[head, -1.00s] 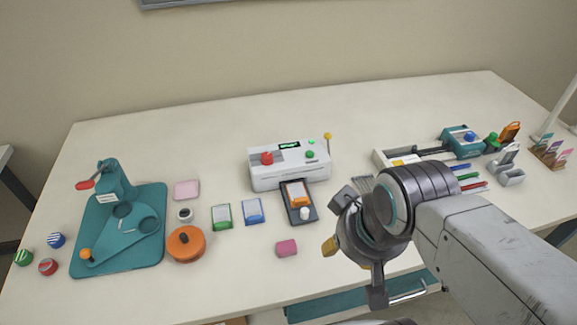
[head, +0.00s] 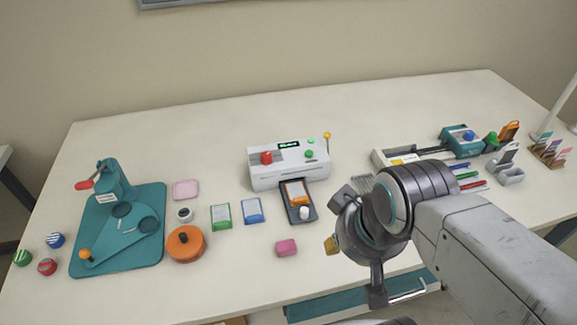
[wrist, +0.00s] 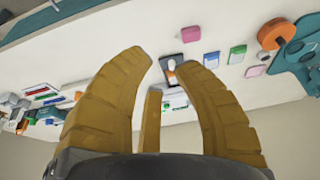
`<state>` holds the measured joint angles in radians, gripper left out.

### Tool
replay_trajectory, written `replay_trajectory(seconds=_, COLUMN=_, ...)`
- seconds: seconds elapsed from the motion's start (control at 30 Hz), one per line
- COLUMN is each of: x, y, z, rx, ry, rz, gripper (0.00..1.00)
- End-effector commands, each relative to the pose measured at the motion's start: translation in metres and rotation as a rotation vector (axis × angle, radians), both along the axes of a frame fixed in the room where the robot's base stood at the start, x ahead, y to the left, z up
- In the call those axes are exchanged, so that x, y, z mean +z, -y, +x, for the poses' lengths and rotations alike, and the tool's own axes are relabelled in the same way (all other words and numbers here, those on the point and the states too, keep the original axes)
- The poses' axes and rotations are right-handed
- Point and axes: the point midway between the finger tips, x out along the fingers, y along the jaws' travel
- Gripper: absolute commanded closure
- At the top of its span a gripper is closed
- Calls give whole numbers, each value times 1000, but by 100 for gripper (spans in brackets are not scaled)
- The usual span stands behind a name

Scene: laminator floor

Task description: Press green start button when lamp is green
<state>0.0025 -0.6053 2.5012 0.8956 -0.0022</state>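The white laminator (head: 272,178) stands at the middle of the table. On it are a large red knob (head: 266,157), a small dark display (head: 288,146) with pale lettering, a small green lamp (head: 310,141) and, below the lamp, a green button (head: 309,154). The lamp looks green; it is too small to judge how brightly it is lit. My gripper (head: 333,245) is right of and nearer than the laminator, apart from it. In the wrist view its yellow fingers (wrist: 172,75) are spread apart, with nothing held between them.
A dark tray (head: 291,205) with an orange card and a white knob juts from the laminator's front. A yellow-tipped pin (head: 327,136) stands at its right end. A pink block (head: 286,248) lies near the front. A teal press (head: 148,245) and orange disc (head: 186,252) sit left.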

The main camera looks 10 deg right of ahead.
Motion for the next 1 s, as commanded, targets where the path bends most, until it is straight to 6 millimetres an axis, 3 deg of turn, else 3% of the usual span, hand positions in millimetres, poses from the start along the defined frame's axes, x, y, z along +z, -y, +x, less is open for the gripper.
replay_trajectory(seconds=0.27, x=0, y=0, z=0, rx=0, ry=0, rz=0, gripper=100)
replay_trajectory(seconds=1.0, x=0, y=0, z=0, rx=0, ry=0, rz=0, gripper=100)
